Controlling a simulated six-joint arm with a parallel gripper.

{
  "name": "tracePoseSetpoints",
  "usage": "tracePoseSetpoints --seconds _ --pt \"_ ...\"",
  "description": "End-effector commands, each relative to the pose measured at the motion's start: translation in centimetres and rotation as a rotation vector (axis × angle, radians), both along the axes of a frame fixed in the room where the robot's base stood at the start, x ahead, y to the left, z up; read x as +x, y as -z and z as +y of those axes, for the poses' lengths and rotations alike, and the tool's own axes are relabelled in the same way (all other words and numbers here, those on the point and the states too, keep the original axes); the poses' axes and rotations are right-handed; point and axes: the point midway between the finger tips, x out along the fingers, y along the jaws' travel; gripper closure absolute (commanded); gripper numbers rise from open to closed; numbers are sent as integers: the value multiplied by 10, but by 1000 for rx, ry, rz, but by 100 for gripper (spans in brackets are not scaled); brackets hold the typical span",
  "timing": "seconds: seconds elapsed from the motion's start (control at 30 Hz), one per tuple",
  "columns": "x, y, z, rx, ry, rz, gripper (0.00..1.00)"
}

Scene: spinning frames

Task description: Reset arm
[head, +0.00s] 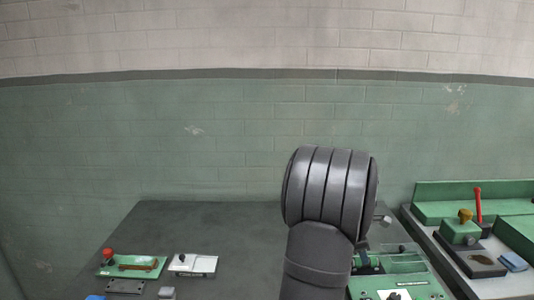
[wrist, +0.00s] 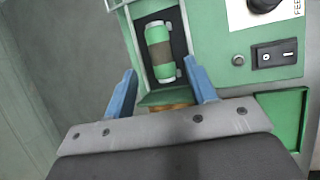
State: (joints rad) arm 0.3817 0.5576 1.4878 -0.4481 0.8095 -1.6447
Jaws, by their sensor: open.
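My gripper (wrist: 160,95) shows in the wrist view with two blue fingers spread apart and nothing between them. In front of the fingers is a green machine (wrist: 215,60) with a dark recess. A green cylinder with a brown band (wrist: 159,50) sits in that recess, beyond the fingertips and apart from them. An orange-brown part (wrist: 168,107) shows low between the fingers, mostly hidden by the gripper body. In the head view my dark arm stands in front of the green machine (head: 408,283) and hides the gripper.
The machine has a black rocker switch (wrist: 276,54) and a dark knob (wrist: 263,4). In the head view a green panel with a red knob (head: 107,255) and a white plate (head: 192,264) lie at left. A bench with a red lever (head: 478,204) stands at right. The table's back left (head: 200,225) is clear.

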Motion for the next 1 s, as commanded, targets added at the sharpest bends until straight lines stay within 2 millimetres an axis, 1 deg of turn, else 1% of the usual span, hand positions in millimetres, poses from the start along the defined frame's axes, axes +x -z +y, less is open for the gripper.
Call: tracePoseSetpoints --seconds 0.03,0.33,0.4,0.93,0.97,1.0 --pt "-1 -11 5 -2 -2 -5 48" --pt "-12 -65 30 -1 -1 -5 48" --pt "-10 -44 21 2 2 3 48" --pt "9 50 -22 1 1 3 48" --pt "9 52 -23 1 1 1 48" --pt "10 37 -22 -3 1 -6 48"
